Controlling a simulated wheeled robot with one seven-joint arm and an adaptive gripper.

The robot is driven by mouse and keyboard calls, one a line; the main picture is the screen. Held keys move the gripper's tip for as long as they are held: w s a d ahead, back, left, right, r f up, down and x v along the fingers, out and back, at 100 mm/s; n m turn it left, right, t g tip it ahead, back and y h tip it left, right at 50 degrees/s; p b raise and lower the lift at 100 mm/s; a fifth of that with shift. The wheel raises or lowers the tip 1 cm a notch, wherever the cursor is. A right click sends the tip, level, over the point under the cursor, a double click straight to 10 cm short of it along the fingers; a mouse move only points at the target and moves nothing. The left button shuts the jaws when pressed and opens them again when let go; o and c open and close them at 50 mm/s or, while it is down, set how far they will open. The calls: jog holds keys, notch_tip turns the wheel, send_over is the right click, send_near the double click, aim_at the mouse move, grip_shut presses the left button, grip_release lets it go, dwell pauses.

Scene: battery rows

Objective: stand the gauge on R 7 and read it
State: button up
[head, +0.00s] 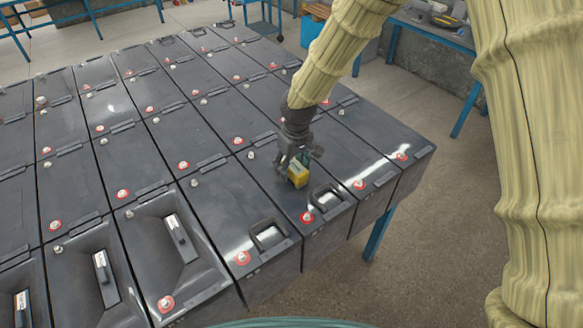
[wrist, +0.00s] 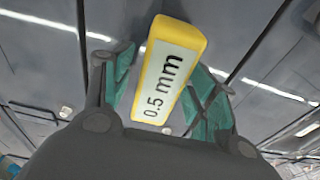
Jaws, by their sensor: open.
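The gauge (head: 298,177) is a small yellow block on or just above a dark battery lid (head: 271,184) in the right part of the rows. In the wrist view the gauge (wrist: 170,72) shows a white face reading "0.5 mm", with the text running up a tilted face. My gripper (head: 294,163) is over it, pointing down. In the wrist view the teal pads of my gripper (wrist: 166,92) are apart on either side of the gauge, with gaps visible. Whether its base touches the lid is hard to tell. I can read no R 7 mark.
Dark batteries in close rows fill the bench, with red-ringed terminals (head: 306,217) and small pale posts. Raised handles (head: 267,237) stand near the front edge. Some front lids are recessed with labelled parts (head: 181,238). A blue-framed bench (head: 430,36) stands behind right; floor is clear at right.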

aim_at(295, 166)
notch_tip(295, 166, up, 11)
jog(key=s+b, duration=0.1)
jog(key=b, duration=0.2)
jog(key=shift+d+r+b, duration=0.15)
jog(key=shift+d+b, duration=0.25)
jog(key=shift+s+r, duration=0.1)
